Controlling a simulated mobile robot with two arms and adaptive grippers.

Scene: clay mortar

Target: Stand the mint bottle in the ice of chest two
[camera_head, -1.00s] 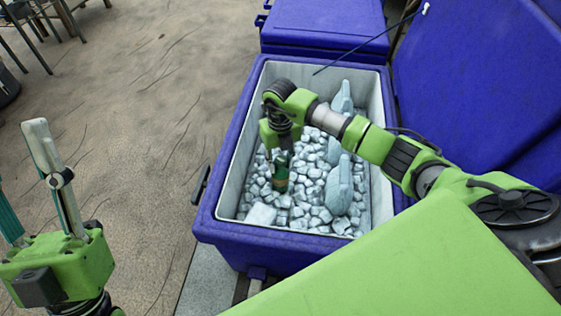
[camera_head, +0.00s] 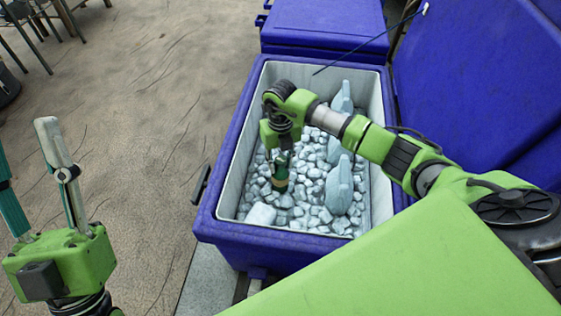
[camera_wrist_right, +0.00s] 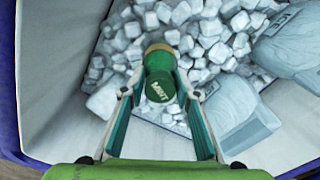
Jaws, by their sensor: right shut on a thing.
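The mint bottle (camera_head: 281,181) is green with a tan band and shows below my right gripper (camera_head: 281,160). My left gripper (camera_head: 38,190) is open and empty, outside the chest at the left.
The raised blue lid (camera_head: 480,85) is at the right. A shut blue chest (camera_head: 322,30) adjoins behind.

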